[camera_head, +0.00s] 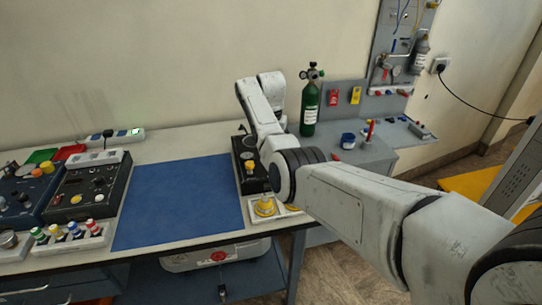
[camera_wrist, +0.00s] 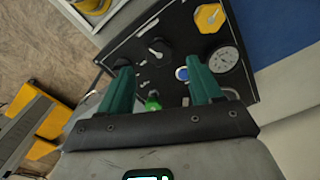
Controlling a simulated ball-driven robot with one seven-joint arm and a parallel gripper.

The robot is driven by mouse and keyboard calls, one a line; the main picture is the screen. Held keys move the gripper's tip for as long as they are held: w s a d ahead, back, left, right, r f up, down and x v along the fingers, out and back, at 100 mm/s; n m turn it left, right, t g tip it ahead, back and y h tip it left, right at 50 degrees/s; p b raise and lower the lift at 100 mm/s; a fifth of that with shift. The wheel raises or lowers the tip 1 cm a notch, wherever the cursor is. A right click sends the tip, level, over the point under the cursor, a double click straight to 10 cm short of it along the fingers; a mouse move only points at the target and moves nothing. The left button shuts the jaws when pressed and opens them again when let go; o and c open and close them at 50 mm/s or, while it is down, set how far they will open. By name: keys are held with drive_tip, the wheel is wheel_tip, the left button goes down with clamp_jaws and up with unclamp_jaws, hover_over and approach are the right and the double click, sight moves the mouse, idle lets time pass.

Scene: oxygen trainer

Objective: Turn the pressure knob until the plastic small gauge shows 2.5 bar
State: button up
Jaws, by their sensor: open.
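The black panel (camera_wrist: 127,42) fills the upper middle of the wrist view, seen at an angle. The gauge reading is too small to make out. Which part is the pressure knob is not clear. My gripper (camera_wrist: 158,63) is open and empty, its green fingers apart over the panel. In the head view the panel (camera_head: 238,180) is partly hidden by my arm, with the yellow knob (camera_head: 249,168) showing; my gripper is hidden there.
A blue mat (camera_head: 175,200) lies left of the panel. A tray (camera_head: 256,218) with yellow parts stands at the bench's front edge. Another black panel (camera_head: 88,187) stands further left. A green cylinder (camera_head: 310,108) stands behind my arm, near a blue cup (camera_head: 347,140).

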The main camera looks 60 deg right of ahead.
wheel_tip(320, 180, up, 6)
drive_tip(key=shift+b, duration=0.4)
drive_tip(key=shift+r, duration=0.1)
